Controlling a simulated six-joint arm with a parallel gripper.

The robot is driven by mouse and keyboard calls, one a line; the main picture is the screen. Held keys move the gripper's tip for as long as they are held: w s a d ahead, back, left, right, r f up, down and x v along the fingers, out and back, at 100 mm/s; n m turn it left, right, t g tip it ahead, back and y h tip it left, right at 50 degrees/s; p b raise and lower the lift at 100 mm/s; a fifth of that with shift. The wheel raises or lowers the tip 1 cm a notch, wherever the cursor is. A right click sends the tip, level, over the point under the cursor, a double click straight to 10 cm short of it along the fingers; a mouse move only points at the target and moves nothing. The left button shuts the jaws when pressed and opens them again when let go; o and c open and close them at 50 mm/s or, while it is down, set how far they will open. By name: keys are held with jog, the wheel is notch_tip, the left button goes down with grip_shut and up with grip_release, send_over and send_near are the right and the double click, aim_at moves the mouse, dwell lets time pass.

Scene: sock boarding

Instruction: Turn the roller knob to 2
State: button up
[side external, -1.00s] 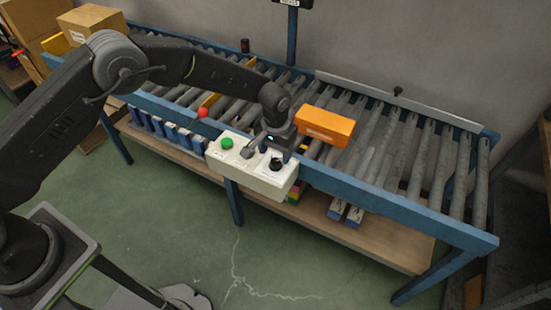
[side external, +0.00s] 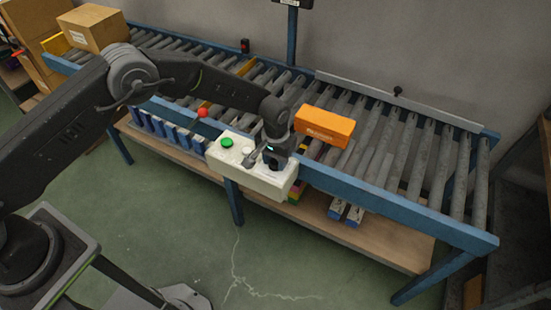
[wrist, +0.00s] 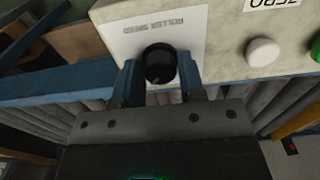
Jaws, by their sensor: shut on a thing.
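The black roller knob (wrist: 160,64) sits on a white plate lettered ROLLER SPEED on the pale control box (side external: 224,163). In the wrist view my gripper (wrist: 160,72) has one finger on each side of the knob and is shut on it. The knob has a small light mark near its lower edge; the dial numbers cannot be read. In the side view my gripper (side external: 272,160) is down at the right end of the box and hides most of the knob.
A green button (side external: 227,142) and a white button (wrist: 263,52) are on the same box. An orange box (side external: 324,125) lies on the rollers close to my wrist. A red ball-shaped part (side external: 202,113) is by the blue rail. A cardboard box (side external: 93,27) stands at the far left.

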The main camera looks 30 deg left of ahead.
jog(key=shift+c, duration=1.2)
jog(key=n, duration=0.8)
jog(key=shift+n, duration=0.3)
jog(key=o, duration=0.9)
